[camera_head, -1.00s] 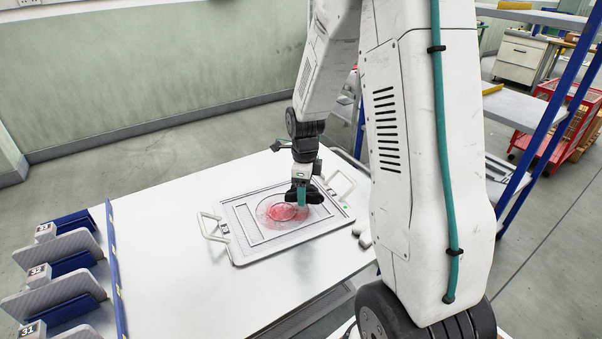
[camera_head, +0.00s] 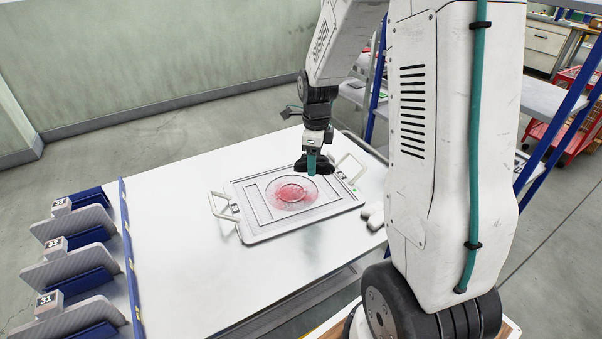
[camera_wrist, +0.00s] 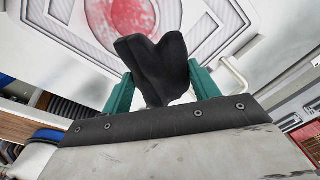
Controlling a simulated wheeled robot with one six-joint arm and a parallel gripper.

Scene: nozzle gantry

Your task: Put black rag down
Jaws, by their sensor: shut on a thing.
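My gripper (camera_head: 312,166) is shut on the black rag, which bunches up between the teal fingers in the wrist view (camera_wrist: 158,65). In the head view the rag (camera_head: 301,164) shows as a small dark shape at the fingers. My gripper holds it above the far edge of a grey tray (camera_head: 247,229) with two side handles. The tray lies on the white table. A clear round dish (camera_head: 291,187) with a red spot and reddish smear sits on the tray, in front of and below the rag.
The white table (camera_head: 170,255) is bare left of and in front of the tray. Numbered slotted holders (camera_head: 75,253) stand past a blue rail at left. Small pale objects (camera_head: 372,214) lie right of the tray. Blue-framed shelving (camera_head: 545,95) stands at right.

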